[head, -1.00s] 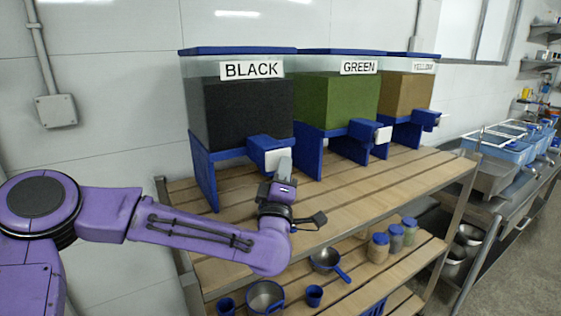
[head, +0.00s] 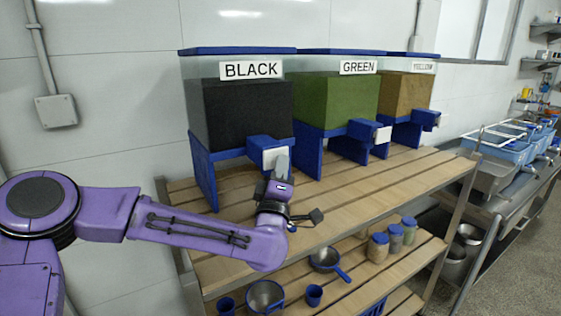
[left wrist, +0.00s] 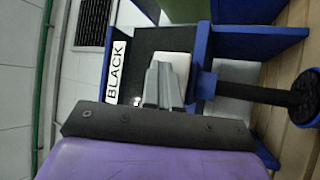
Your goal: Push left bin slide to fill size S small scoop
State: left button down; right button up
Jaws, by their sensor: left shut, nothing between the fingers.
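The left bin, labelled BLACK (head: 240,112), holds dark material and stands on blue supports on the wooden shelf. Its blue spout has a white slide plate (head: 270,157) on the front. My left gripper (head: 279,160) is shut and empty, its fingertips at the white plate, seemingly touching it. My right gripper is not in view.
The GREEN bin (head: 340,104) and YELLOW bin (head: 405,97) stand to the right on the same upper shelf (head: 400,178). Lidded jars (head: 378,246) and a pan (head: 326,259) are on the lower shelf. The front of the upper shelf is clear.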

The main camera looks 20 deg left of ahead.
pick_arm(q)
jog(key=shift+s+d+b, duration=0.65)
jog(key=shift+s+d, duration=0.15)
jog(key=shift+d, duration=0.2)
jog(key=shift+f, duration=0.1)
jog(key=s+d+b, duration=0.1)
jog(key=d, duration=0.1)
jog(key=s+d+b, duration=0.1)
jog(key=s+d, duration=0.1)
dwell(0.8)
